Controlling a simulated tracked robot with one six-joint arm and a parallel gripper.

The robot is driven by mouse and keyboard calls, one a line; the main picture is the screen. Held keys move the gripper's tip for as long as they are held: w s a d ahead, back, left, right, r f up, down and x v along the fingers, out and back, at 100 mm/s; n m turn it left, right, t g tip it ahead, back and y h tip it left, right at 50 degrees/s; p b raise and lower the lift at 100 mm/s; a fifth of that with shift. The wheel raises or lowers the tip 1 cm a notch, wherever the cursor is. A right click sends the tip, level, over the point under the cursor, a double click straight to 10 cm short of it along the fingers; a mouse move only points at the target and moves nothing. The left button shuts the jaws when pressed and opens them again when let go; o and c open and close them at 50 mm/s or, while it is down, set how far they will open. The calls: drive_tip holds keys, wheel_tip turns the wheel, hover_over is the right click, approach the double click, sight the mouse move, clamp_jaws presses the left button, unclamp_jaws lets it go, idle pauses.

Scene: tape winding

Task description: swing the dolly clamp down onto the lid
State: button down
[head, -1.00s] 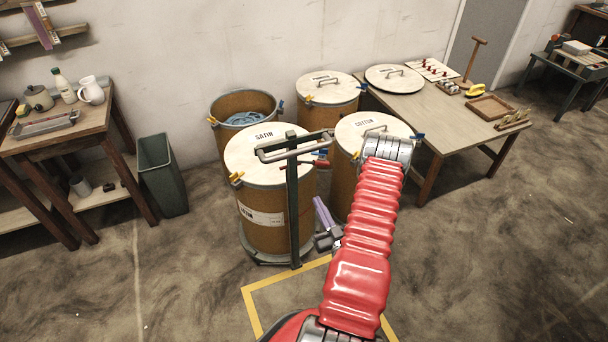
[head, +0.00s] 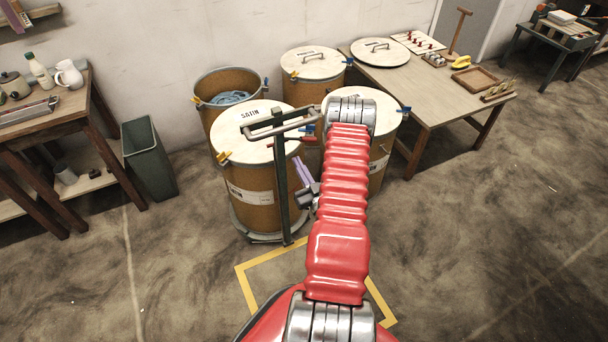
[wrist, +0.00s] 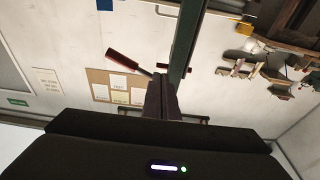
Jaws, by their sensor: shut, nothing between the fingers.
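The SATIN drum (head: 262,215) stands upright with its pale lid (head: 238,122) on, on a low round dolly (head: 258,237). A dark green dolly post (head: 282,190) rises at its front, with a push handle (head: 262,133) at the top. The clamp's red handle (head: 308,139) sticks out to the right near the post top, partly behind my arm; it also shows in the wrist view (wrist: 122,60). My gripper (head: 298,162), with purple fingers, is shut and empty, pointing up just right of the post below the red handle. In the wrist view the fingertips (wrist: 163,80) look close to the lever; contact is unclear.
The COTTON drum (head: 380,165) stands close on the right, partly behind my arm. An open drum (head: 215,112) and another lidded drum (head: 312,92) stand behind. Front floor is clear.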

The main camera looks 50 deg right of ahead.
drive_tip(key=x, duration=0.7)
drive_tip(key=shift+w, duration=0.1)
